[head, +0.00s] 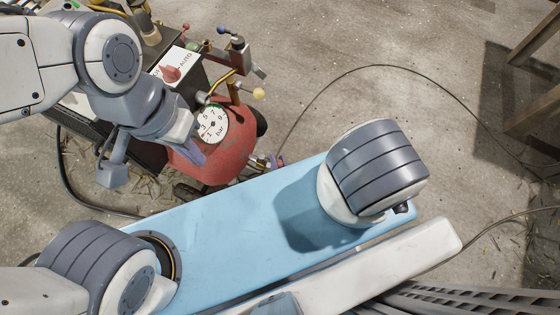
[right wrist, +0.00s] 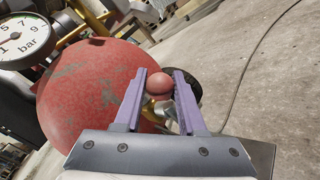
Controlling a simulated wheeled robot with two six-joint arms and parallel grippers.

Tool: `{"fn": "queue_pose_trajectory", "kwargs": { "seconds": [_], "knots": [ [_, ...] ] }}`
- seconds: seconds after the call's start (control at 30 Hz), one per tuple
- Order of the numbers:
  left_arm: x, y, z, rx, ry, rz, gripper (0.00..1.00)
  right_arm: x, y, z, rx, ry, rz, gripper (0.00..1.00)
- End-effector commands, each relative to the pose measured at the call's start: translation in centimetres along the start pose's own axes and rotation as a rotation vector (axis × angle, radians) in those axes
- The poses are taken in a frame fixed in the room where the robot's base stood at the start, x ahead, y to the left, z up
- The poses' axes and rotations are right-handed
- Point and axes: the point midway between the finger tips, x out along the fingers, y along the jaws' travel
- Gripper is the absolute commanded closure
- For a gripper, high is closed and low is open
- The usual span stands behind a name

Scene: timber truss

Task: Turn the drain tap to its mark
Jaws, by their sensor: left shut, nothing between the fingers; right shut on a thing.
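The drain tap has a round red knob (right wrist: 159,84) in the right wrist view, with brass-coloured metal below it, beside the red tank (right wrist: 90,100). The purple fingers of my right gripper (right wrist: 160,73) are shut on the knob, one on each side. No mark for the tap can be made out. In the head view the tap's fitting (head: 260,163) shows small at the lower right of the tank (head: 225,155); my right gripper is largely hidden there. My left gripper (head: 198,157) is shut and empty, over the tank's left side by the gauge (head: 212,125).
A control box with a red switch (head: 171,73) stands above left of the tank. A valve with a yellow knob (head: 258,94) rises beside it. A dark cable (head: 345,75) loops over the open concrete floor at the right. Timber (head: 535,100) stands at the far right.

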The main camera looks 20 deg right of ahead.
Motion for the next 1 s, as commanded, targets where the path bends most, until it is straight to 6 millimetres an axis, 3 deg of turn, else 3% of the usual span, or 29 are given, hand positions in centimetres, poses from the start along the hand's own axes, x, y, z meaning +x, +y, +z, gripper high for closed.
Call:
{"fn": "queue_pose_trajectory", "kwargs": {
  "seconds": [0.03,0.47,0.5,0.57,1.0],
  "knots": [
    [0.09,-0.01,0.01,0.000,0.000,0.000,1.00,-0.08,0.21,-0.75,0.004,0.019,-0.002,1.00],
    [0.09,-0.01,0.00,0.000,0.000,0.000,1.00,-0.12,0.15,-0.65,0.007,0.012,-0.010,1.00],
    [0.09,-0.01,0.00,0.000,0.000,0.000,1.00,-0.12,0.15,-0.65,0.007,0.012,-0.010,0.49],
    [0.09,-0.01,0.00,0.000,0.000,0.000,1.00,-0.11,0.13,-0.62,0.007,0.011,-0.010,0.32],
    [0.07,-0.01,0.00,0.000,0.000,0.000,1.00,-0.42,0.86,-1.07,0.007,0.018,0.005,0.32]
  ]
}}
